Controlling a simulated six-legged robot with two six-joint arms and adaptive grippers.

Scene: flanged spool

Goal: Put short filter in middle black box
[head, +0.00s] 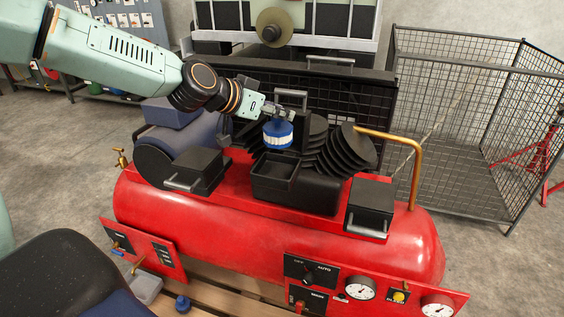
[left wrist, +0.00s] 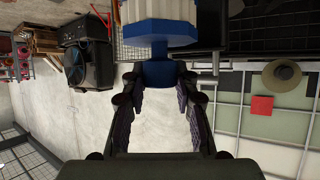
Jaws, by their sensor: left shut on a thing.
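The short filter (head: 278,134), white and pleated with blue ends, hangs from my left gripper (head: 279,115). My left gripper is shut on its blue end, which also shows between the fingertips in the left wrist view, with the white pleats of the filter (left wrist: 158,12) beyond. The middle black box (head: 275,190) is open at the top and sits on the red compressor (head: 270,235). In the head view the filter appears just above and behind the box opening, apart from it. My right gripper is in neither view.
Black boxes with grey handles stand to the left (head: 195,172) and right (head: 370,207) of the middle box. Black finned parts (head: 345,150) and a brass pipe (head: 416,165) rise behind and to the right. A wire cage (head: 470,110) stands farther right.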

